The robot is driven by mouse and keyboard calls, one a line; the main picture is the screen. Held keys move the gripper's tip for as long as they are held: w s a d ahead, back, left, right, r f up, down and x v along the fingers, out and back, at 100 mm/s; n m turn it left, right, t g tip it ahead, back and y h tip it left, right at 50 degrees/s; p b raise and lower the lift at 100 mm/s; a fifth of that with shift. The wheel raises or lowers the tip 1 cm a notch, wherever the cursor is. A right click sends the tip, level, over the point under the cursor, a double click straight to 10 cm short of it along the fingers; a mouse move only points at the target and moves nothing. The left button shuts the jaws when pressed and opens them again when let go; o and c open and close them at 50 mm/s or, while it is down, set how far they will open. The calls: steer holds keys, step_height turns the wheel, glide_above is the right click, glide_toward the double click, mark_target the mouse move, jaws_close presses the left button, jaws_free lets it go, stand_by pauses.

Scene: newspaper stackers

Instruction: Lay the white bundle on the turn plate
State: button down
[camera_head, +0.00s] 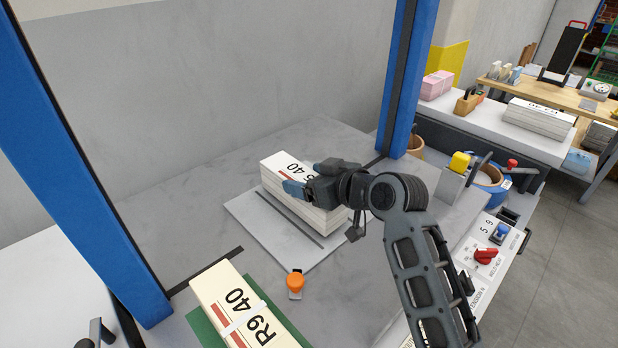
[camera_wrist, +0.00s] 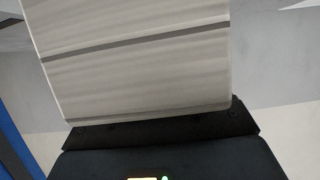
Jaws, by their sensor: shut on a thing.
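A white bundle (camera_head: 276,162) with black figures and a red stripe on top is over the light grey slotted turn plate (camera_head: 262,237) in the head view. I cannot tell whether it touches the plate. My gripper (camera_head: 298,188) is shut on it and hides part of its top and right side. In the wrist view the bundle's layered page side (camera_wrist: 140,75), crossed by a dark line, fills the upper middle, close against the black gripper body (camera_wrist: 160,130).
An orange knob (camera_head: 295,281) stands between mat and plate. Blue posts (camera_head: 80,165) rise left and right. A control panel (camera_head: 487,256) and a yellow-topped device (camera_head: 459,163) are at right.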

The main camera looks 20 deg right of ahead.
steer(key=shift+f+b, duration=0.4)
steer(key=shift+b, duration=0.05)
stand_by(0.3)
